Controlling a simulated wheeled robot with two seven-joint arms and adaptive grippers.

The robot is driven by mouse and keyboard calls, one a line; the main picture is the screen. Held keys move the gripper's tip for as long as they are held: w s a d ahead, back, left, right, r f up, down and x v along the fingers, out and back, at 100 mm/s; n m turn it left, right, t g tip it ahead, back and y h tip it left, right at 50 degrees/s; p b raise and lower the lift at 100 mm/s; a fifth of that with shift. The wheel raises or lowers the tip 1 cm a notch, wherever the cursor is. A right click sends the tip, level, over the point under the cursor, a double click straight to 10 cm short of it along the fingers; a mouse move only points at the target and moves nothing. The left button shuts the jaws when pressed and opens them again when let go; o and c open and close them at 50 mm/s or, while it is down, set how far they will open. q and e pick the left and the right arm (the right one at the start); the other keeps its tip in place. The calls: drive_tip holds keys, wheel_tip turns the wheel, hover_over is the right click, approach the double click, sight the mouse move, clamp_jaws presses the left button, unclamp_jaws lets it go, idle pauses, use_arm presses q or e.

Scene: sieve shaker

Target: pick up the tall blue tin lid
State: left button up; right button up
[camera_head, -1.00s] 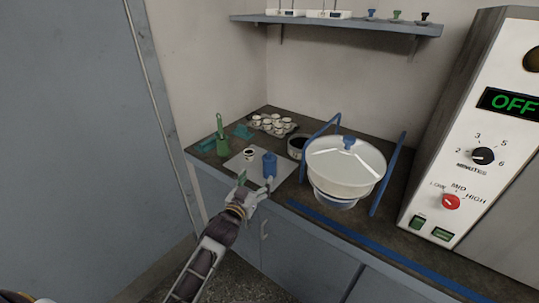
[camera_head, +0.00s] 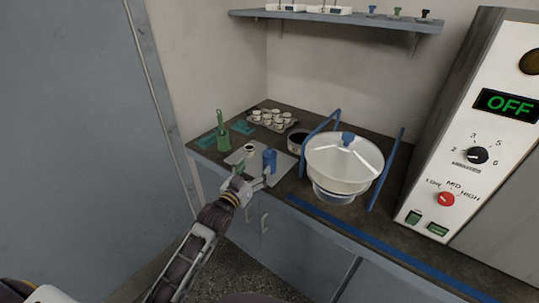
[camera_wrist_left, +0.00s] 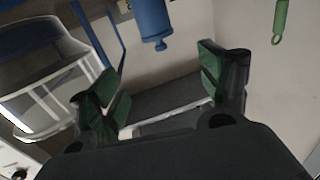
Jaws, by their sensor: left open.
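The tall blue tin (camera_head: 270,160) stands upright on a light grey mat (camera_head: 286,163) near the counter's front left. My right gripper is not in view.
A small white cup (camera_head: 250,149) stands beside the tin. A green-handled tool (camera_head: 223,140) is at left, a tray of white cups (camera_head: 262,124) behind. A lidded white bowl (camera_head: 345,168) between blue rails (camera_head: 385,172) and a control box (camera_head: 465,150) are at right.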

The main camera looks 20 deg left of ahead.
sight(268, 150)
use_arm(q)
drive_tip(key=shift+w+d, duration=0.2)
drive_tip(key=shift+w, duration=1.15)
drive_tip(key=shift+w+d, duration=0.2)
drive_tip(key=shift+w, duration=1.1)
drive_tip(key=shift+w+d, duration=0.2)
drive_tip(key=shift+w, duration=1.15)
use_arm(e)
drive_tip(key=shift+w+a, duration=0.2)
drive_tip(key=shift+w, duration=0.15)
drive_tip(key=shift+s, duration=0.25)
use_arm(q)
drive_tip(key=shift+w+r, duration=0.1)
drive_tip(key=shift+w, duration=0.6)
drive_tip(key=shift+w+d, duration=0.15)
drive_tip(key=shift+w, duration=0.55)
drive_tip(key=shift+w+d, duration=0.15)
drive_tip(key=shift+w, duration=1.05)
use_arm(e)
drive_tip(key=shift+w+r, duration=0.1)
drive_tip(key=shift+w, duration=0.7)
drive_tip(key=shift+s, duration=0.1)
